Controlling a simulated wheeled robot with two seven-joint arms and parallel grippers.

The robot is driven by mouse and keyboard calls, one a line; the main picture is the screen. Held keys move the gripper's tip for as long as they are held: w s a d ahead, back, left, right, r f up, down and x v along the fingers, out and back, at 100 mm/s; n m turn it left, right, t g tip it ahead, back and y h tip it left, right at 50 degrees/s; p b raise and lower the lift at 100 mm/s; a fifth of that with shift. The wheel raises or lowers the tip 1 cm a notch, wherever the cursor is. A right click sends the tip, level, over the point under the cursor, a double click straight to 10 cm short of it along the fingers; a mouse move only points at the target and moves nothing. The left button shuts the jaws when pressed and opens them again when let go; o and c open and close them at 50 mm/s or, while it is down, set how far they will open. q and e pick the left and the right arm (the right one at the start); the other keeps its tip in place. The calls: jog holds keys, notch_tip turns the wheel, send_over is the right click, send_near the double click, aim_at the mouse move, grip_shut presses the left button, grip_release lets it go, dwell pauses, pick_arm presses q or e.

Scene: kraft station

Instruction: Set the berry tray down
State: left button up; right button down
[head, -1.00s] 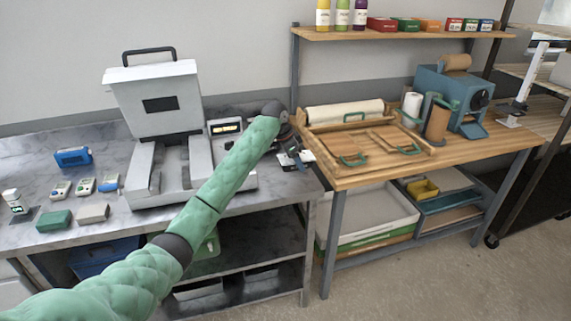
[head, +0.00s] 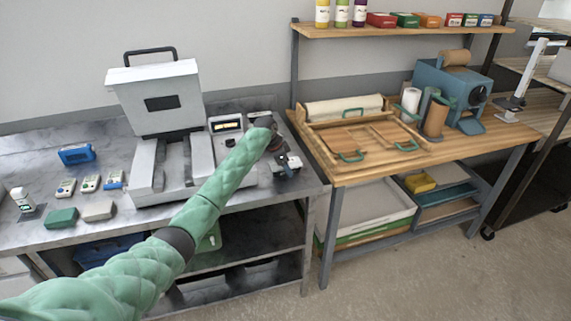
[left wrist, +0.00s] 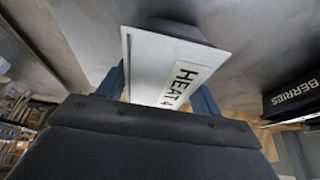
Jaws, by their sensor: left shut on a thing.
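My left gripper (head: 287,163) is over the right end of the grey stone-topped bench, just right of the white machine. In the left wrist view its two blue fingers (left wrist: 158,92) stand on either side of a white flat piece (left wrist: 150,65) lettered "HEAT 4", and the gripper is shut on it. A dark part shows behind the top of this piece. A black thing lettered "BERRIES" (left wrist: 294,94) is at the right edge of the left wrist view, apart from the fingers. I cannot tell which of these is the berry tray. My right gripper is out of view.
The white machine (head: 157,105) with a black handle stands on the grey bench (head: 120,221). Small devices and a green block (head: 62,218) lie left of it. A wooden table (head: 440,158) with wooden trays and a blue roller machine (head: 452,90) stands close on the right.

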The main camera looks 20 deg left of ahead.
pick_arm(q)
jog(key=shift+f, duration=0.1)
jog(key=o, duration=1.1)
jog(key=shift+c, duration=0.2)
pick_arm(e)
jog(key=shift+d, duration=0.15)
pick_arm(q)
jog(key=shift+a+r, duration=0.1)
jog(key=shift+r, duration=0.15)
jog(key=b+v, duration=0.3)
jog(key=v, duration=0.7)
jog(key=shift+b, duration=0.3)
jog(key=shift+v, duration=0.85)
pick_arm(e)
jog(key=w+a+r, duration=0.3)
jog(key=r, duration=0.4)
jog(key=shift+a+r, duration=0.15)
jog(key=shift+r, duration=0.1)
pick_arm(q)
jog(key=shift+s+f, duration=0.1)
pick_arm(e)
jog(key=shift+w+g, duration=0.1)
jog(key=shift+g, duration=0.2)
